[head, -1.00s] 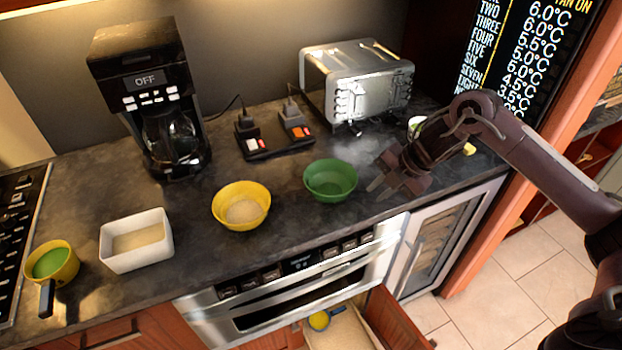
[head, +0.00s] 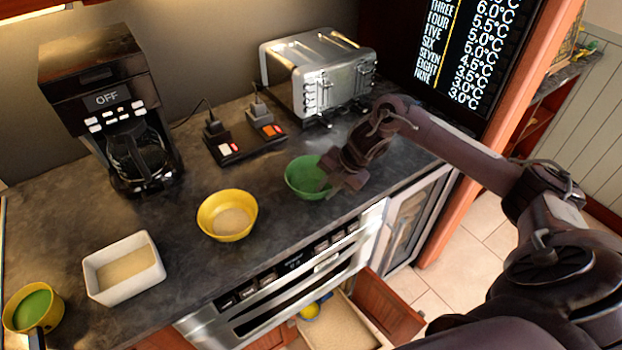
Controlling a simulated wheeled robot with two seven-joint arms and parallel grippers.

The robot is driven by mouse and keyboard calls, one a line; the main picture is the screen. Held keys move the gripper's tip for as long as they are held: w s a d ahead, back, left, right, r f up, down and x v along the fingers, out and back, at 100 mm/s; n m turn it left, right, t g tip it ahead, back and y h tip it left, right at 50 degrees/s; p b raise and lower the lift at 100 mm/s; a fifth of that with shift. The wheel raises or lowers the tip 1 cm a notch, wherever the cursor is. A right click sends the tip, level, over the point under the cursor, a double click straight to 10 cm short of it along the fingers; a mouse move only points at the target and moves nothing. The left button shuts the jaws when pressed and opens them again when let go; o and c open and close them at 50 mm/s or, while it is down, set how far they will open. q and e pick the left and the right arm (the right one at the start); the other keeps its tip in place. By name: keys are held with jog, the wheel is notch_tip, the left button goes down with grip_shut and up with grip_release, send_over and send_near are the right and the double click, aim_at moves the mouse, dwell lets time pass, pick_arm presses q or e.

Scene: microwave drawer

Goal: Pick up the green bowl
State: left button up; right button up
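The green bowl (head: 302,178) stands upright on the dark counter, in front of the toaster. My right gripper (head: 331,181) is at the bowl's right rim, with a fingertip overlapping the bowl's right side. The fingers partly hide that rim. I cannot tell whether they are closed on it or still apart. My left gripper is out of view.
A yellow bowl (head: 228,214) and a white dish (head: 123,268) stand left of the green bowl. The coffee maker (head: 112,97), black switch box (head: 245,142) and silver toaster (head: 318,76) stand behind. An open drawer (head: 345,325) lies below the counter's front edge.

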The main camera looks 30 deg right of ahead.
jog(key=shift+d, duration=0.1)
grip_shut()
jog(key=shift+s+f, duration=0.1)
jog(key=shift+s, duration=0.1)
